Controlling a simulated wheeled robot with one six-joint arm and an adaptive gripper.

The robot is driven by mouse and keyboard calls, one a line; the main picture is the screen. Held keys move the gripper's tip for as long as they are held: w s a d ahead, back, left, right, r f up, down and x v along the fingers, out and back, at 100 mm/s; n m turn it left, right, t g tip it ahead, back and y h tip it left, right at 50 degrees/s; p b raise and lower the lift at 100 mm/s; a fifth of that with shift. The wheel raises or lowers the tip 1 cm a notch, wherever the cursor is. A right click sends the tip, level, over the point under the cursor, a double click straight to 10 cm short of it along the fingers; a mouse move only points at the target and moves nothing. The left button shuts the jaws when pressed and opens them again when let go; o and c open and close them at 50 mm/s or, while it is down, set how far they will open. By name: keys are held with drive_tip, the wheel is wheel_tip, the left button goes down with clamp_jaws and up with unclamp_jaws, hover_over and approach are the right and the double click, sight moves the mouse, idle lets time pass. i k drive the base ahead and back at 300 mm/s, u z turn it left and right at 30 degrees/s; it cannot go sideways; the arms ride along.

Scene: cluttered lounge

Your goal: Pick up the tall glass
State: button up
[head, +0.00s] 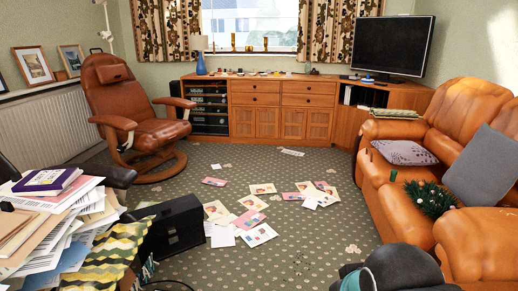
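I cannot make out a tall glass for certain in the head view. Several small amber upright objects (249,47) stand on the windowsill at the back, too small to identify. Small items are spread along the top of the wooden sideboard (267,92) below the window. A small dark upright object (308,67) stands near its right part, and I cannot tell what it is. My gripper is not in view.
Papers (259,235) litter the middle of the carpet. A black case (173,228) and a paper pile (62,222) are at left, a leather recliner (135,105) at back left. An orange leather sofa (395,195) lines the right. A dark object (400,268) sits at front right.

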sight(308, 69)
drive_tip(key=i, duration=7.4)
drive_tip(key=z, duration=1)
